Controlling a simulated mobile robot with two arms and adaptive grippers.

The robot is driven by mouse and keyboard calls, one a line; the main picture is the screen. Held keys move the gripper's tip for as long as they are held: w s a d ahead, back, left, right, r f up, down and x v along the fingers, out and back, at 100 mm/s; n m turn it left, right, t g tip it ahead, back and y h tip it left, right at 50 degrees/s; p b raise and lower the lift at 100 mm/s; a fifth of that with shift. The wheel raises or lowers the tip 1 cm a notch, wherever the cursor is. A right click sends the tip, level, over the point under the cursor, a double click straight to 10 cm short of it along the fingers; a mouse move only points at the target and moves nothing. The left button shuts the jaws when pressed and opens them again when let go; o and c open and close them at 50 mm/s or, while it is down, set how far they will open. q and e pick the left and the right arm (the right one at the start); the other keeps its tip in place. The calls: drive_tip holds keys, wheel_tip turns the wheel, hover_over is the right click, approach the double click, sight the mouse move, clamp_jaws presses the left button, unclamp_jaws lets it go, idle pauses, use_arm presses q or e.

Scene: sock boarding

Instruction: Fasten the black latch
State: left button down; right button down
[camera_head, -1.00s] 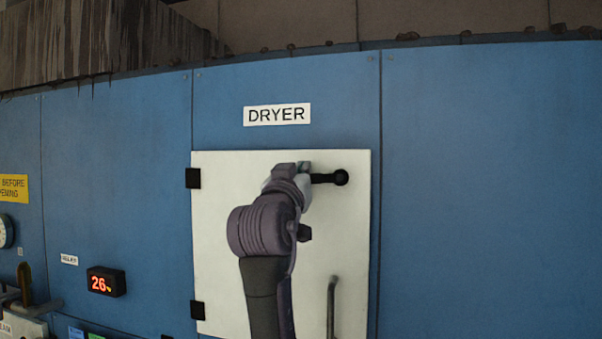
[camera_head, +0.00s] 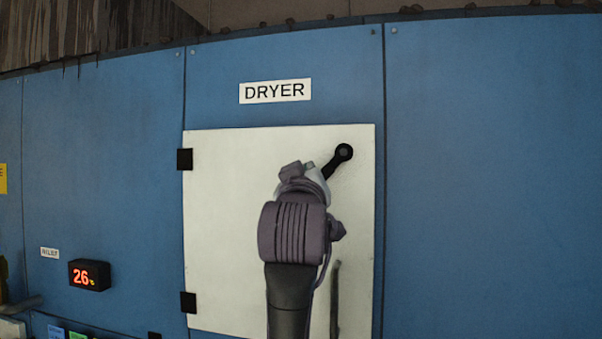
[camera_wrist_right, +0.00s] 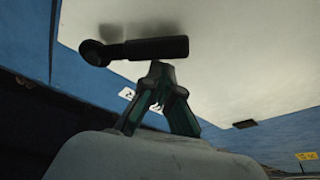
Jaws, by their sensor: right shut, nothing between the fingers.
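The black latch (camera_head: 336,163) is at the upper right corner of the white dryer door (camera_head: 230,220). Its round pivot is by the door's right edge, and its handle slants down to the left across the door. My right gripper (camera_head: 312,175) is at the handle's free lower end, partly hidden behind my own wrist. In the right wrist view the fingers (camera_wrist_right: 160,68) are shut and empty. Their tips are right at the latch handle (camera_wrist_right: 150,48), beside it; I cannot tell whether they touch. My left gripper is not in view.
A vertical grey door handle (camera_head: 335,300) stands below the latch, right of my arm. Black hinges (camera_head: 185,159) sit on the door's left edge. A red digital display (camera_head: 89,275) is on the blue panel at left. The blue panel at right is clear.

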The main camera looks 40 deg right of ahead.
drive_tip(key=s+d+f+b, duration=0.2)
drive_tip(key=s+f+b, duration=0.1)
drive_tip(key=shift+d+f, duration=0.2)
drive_tip(key=shift+d, duration=0.15)
idle(0.3)
drive_tip(key=shift+s, duration=0.1)
idle(0.5)
